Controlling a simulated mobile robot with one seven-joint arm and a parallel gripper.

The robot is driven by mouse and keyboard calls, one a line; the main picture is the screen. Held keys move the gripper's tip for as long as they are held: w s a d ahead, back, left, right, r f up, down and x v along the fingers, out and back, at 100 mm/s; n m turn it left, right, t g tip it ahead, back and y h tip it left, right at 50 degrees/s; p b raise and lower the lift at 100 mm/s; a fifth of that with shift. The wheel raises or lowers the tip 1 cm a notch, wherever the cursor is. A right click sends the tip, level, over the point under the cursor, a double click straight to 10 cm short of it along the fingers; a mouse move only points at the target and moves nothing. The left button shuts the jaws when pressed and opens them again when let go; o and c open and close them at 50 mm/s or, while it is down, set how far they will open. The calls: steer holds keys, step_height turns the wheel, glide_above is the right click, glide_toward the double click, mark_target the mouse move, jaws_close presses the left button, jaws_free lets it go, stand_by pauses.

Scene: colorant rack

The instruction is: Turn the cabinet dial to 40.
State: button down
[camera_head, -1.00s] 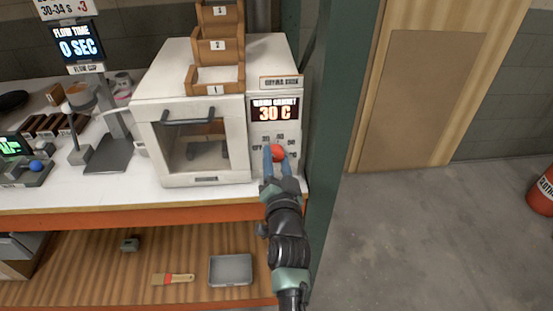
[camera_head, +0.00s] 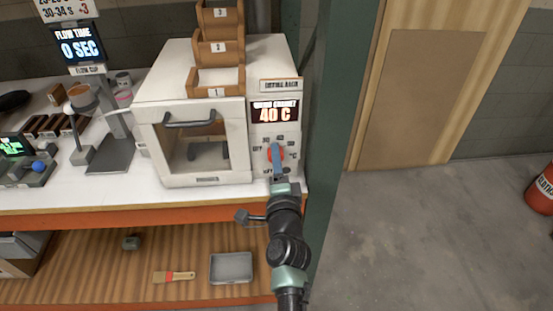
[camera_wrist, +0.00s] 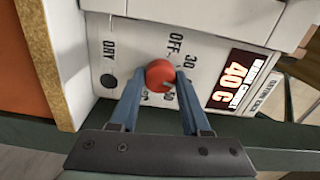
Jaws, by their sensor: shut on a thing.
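The white cabinet (camera_head: 180,95) stands on the bench, with a red round dial (camera_wrist: 160,75) on its right front panel. The display (camera_head: 275,112) above the dial reads 40 C; it also shows in the wrist view (camera_wrist: 236,78). Printed marks around the dial include OFF and 30; others are partly hidden by my fingers. My gripper (camera_wrist: 160,92) is shut on the dial, with one blue finger on each side of it. In the head view my gripper (camera_head: 276,160) covers much of the dial, and its fingers look turned, nearly in line with the camera.
The cabinet's glass door (camera_head: 200,150) with a dark handle is left of the dial panel. Wooden bins (camera_head: 216,82) are stacked on top. A green post (camera_head: 335,90) stands close on the right. A lower shelf holds a brush (camera_head: 174,277) and a grey tray (camera_head: 231,268).

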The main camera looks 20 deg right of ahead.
steer(key=shift+m, duration=0.5)
steer(key=shift+c, duration=1.8)
jaws_free()
steer(key=shift+s, duration=0.1)
steer(key=p+v, duration=0.3)
steer(key=v, duration=0.9)
steer(key=shift+s+p, duration=0.4)
steer(key=shift+a, duration=0.15)
